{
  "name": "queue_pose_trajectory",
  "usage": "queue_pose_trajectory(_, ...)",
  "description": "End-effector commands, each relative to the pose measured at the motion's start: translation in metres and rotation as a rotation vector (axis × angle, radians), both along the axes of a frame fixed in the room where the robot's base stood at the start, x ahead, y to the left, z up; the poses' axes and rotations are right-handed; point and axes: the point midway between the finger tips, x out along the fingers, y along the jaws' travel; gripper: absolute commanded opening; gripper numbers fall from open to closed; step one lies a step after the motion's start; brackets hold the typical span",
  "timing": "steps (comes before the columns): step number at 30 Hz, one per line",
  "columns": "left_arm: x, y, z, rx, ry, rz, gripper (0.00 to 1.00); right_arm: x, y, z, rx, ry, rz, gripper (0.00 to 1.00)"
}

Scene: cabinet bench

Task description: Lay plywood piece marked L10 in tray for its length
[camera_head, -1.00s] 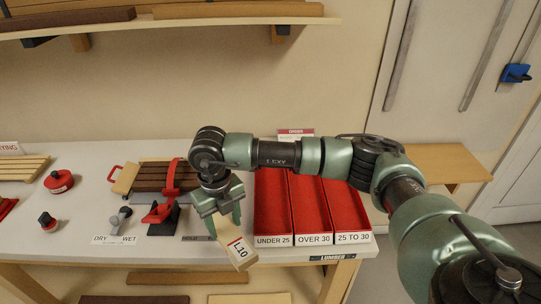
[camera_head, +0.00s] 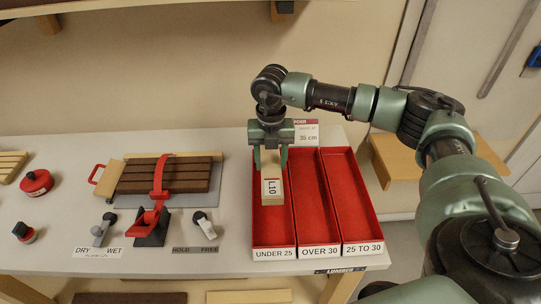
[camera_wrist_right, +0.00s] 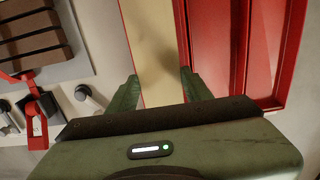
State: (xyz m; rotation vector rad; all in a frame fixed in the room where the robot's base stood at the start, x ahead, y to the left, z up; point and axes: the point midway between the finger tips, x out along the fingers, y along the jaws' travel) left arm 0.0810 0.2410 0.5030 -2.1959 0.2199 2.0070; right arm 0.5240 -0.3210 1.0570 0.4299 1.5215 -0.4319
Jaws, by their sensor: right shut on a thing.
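The plywood piece marked L10 (camera_head: 272,192) is pale wood with a white label at its near end. My right gripper (camera_head: 270,160) is shut on it and points down. In the head view the piece covers the back part of the red tray labelled UNDER 25 (camera_head: 272,228). I cannot tell how high above the tray floor it is. In the right wrist view the piece (camera_wrist_right: 155,55) runs between the fingers, with red tray walls to its right. The trays OVER 30 (camera_head: 319,215) and 25 TO 30 (camera_head: 352,195) stand beside it, empty. My left gripper is not in view.
Left of the trays, a red clamp (camera_head: 158,185) crosses dark brown boards (camera_head: 190,174). Small levers stand at the labels DRY, WET, HOLD and FREE. A sign reading 35 cm (camera_head: 307,137) stands behind the trays. A strip of bare bench lies in front of the levers.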

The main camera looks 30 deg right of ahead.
Motion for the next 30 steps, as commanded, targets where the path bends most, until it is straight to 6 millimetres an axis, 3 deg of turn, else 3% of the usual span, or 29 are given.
queue_pose_trajectory(2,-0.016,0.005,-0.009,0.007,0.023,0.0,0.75,0.0,0.0,-0.011,-0.002,0.001,0.0,0.09)
queue_pose_trajectory(5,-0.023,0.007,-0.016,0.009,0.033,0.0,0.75,0.0,0.0,-0.023,-0.001,0.001,0.0,0.09)
queue_pose_trajectory(8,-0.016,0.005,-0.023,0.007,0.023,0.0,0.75,0.0,0.0,-0.035,-0.001,0.001,0.0,0.09)
queue_pose_trajectory(14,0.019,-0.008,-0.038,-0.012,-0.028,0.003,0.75,0.0,0.0,-0.06,0.0,0.0,0.001,0.09)
queue_pose_trajectory(18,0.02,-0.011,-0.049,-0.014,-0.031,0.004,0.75,0.001,0.0,-0.076,0.0,0.0,0.001,0.09)
queue_pose_trajectory(30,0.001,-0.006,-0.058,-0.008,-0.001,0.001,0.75,0.001,0.0,-0.086,-0.001,-0.001,0.0,0.09)
